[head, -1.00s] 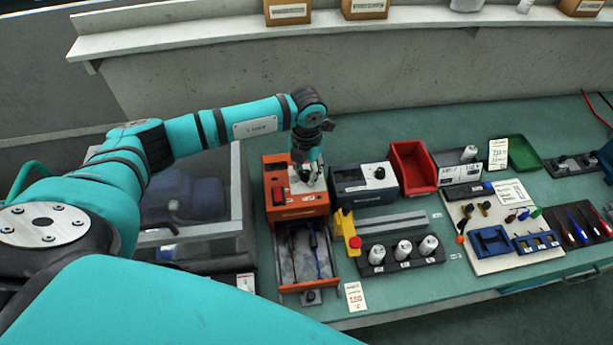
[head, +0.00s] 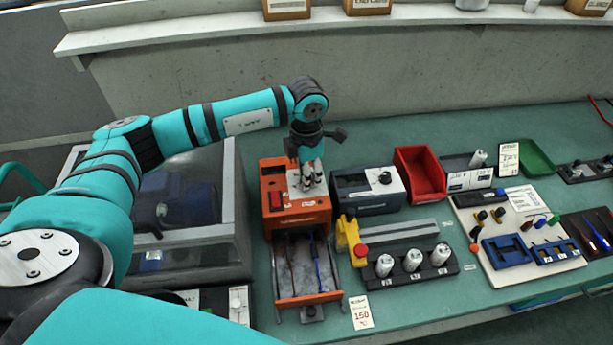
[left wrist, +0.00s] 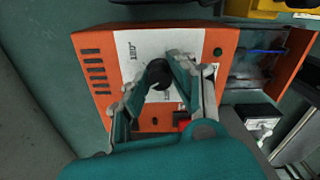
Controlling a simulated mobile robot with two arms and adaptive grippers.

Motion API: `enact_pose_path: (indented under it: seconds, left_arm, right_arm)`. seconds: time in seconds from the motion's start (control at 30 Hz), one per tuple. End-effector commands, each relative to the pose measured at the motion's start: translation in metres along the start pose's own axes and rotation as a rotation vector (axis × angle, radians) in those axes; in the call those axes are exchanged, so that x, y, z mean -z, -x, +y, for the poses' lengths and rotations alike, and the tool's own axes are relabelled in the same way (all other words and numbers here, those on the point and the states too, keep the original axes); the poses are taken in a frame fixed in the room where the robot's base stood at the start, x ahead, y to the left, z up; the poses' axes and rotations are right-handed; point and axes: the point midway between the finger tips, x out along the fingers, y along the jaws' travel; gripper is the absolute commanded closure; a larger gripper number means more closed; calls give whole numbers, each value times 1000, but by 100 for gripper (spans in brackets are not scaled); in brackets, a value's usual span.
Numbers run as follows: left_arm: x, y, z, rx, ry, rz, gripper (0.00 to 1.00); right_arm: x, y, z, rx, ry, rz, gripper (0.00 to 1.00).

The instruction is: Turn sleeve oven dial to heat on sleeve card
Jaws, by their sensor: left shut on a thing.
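The orange sleeve oven (head: 270,190) stands on the bench with a white panel on its top. Its black dial (left wrist: 159,74) shows in the left wrist view between my fingertips; the gripper hides it in the head view. My left gripper (head: 312,178) points down at the oven top. It also shows in the left wrist view (left wrist: 160,78), shut on the dial. Printed marks on the panel are partly legible, and the dial's pointer is hidden. The sleeve card (head: 361,312) lies at the bench's front edge and reads 150 in red. My right gripper is out of view.
The oven's front tray (head: 305,265) is out and holds thin dark and blue items. A yellow piece with a red knob (head: 352,240) stands close on the right. A blue-grey box (head: 367,190) sits beside the oven; a clear-lidded case (head: 205,215) is on the left.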

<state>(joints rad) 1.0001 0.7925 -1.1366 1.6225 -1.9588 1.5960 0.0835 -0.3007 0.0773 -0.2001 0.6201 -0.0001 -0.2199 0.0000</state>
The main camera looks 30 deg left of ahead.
Motion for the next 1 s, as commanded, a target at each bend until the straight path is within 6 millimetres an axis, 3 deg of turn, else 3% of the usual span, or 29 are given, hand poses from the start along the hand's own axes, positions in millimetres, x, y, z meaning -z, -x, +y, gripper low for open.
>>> enact_pose_path:
  seconds: [0.43, 0.47, 0.6, 0.87, 1.0]
  left_arm:
    - [-1, 2, 0, -2, -8, -5, 100]
    - [-1, 2, 0, -2, -8, -5, 73]
    - [-1, 2, 0, -1, -8, -4, 55]
    - [-1, 1, 0, 0, -8, -2, 53]
    - [-1, 10, 1, -2, -8, -4, 53]
  right_arm:
    - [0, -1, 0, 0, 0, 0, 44]
    - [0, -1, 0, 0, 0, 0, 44]
    - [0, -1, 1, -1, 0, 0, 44]
    - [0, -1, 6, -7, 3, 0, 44]
    - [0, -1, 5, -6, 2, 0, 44]
